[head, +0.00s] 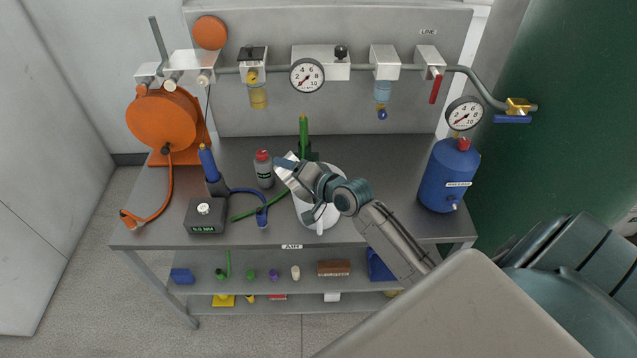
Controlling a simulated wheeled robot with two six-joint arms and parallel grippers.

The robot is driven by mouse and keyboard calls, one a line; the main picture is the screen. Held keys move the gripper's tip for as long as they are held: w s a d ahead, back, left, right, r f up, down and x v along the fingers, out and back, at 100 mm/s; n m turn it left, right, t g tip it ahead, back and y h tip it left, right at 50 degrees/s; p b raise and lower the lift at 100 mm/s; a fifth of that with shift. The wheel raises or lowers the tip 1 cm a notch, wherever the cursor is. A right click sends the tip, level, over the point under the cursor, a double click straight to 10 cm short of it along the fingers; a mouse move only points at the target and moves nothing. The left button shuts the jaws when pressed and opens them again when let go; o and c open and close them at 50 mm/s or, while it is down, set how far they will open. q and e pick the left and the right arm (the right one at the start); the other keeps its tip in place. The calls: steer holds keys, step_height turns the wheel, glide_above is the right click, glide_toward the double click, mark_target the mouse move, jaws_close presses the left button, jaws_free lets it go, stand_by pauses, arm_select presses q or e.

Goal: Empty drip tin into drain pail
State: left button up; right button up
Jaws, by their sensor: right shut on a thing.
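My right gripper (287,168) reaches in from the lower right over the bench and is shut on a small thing. That thing is mostly hidden by the jaws and is too small to make out clearly; it may be the drip tin. A white round pail (326,222) stands on the bench under my right wrist, which covers much of it. It appears to be the drain pail. The gripper is above the pail's upper left side; I cannot tell how high, or what is in the pail. My left gripper is not in view.
A grey bottle with red cap (264,170) stands just left of the gripper, and a green tool (304,140) behind it. A blue tank (449,177) stands at right, an orange hose reel (163,120) at left. Gauges and filters hang on the pipe behind.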

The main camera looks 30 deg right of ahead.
steer(key=shift+d+f+m+y+b, duration=0.2)
steer(key=shift+f+m+y+b, duration=0.25)
steer(key=shift+b, duration=0.8)
steer(key=shift+d+r+m+t+y, duration=0.15)
steer(key=shift+d+r+m, duration=0.05)
steer(key=shift+d+m, duration=0.25)
steer(key=shift+d+r+m+t+y, duration=0.1)
steer(key=shift+d+r+m+t, duration=0.15)
steer(key=shift+d, duration=0.3)
stand_by(0.3)
steer(key=shift+d+f+m+y+b, duration=0.3)
steer(key=shift+f+m+b, duration=0.35)
steer(key=shift+b, duration=0.5)
stand_by(0.4)
steer(key=shift+r, duration=0.15)
